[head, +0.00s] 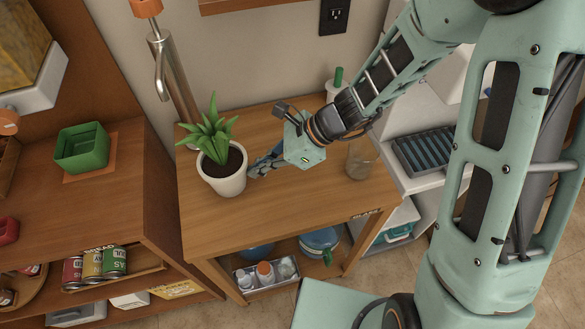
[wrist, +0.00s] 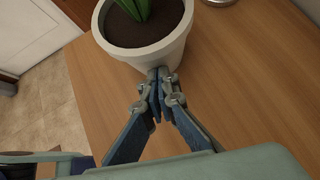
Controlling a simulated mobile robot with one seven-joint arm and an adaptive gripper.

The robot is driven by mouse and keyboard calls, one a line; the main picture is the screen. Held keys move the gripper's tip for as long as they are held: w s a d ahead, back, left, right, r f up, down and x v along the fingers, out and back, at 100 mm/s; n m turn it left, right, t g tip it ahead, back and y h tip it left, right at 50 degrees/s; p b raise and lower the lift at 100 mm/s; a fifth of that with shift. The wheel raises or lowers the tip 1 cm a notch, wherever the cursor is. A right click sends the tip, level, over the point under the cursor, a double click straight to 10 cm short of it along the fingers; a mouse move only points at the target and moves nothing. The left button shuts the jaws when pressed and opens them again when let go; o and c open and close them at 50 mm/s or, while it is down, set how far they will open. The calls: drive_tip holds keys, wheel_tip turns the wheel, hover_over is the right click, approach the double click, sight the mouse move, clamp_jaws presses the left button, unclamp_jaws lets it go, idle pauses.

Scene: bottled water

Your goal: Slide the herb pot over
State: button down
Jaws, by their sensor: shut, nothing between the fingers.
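The herb pot (head: 222,181) is a white round pot with dark soil and a green leafy plant. It stands upright on the wooden table (head: 300,205), left of its middle. In the wrist view the pot (wrist: 148,50) fills the top centre. My gripper (head: 252,173) is to the right of the pot, low over the table. In the wrist view my gripper (wrist: 160,75) is shut and empty, its fingertips at the pot's near wall. They look to be touching it or very close; I cannot tell which.
A metal tap-like column (head: 172,75) stands behind the pot. A clear glass (head: 360,158) is on the table's right side, and a green-topped white container (head: 335,85) is at the back. A wooden cabinet (head: 120,195) adjoins on the left. The table front is clear.

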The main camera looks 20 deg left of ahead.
sight(230, 169)
drive_tip(key=a, duration=0.2)
drive_tip(key=s+a, duration=0.1)
drive_tip(key=a, duration=0.1)
drive_tip(key=s+a, duration=0.1)
drive_tip(key=a, duration=0.1)
drive_tip(key=shift+a+b, duration=0.1)
drive_tip(key=shift+b, duration=0.2)
drive_tip(key=shift+w, duration=0.1)
drive_tip(key=shift+r, duration=0.1)
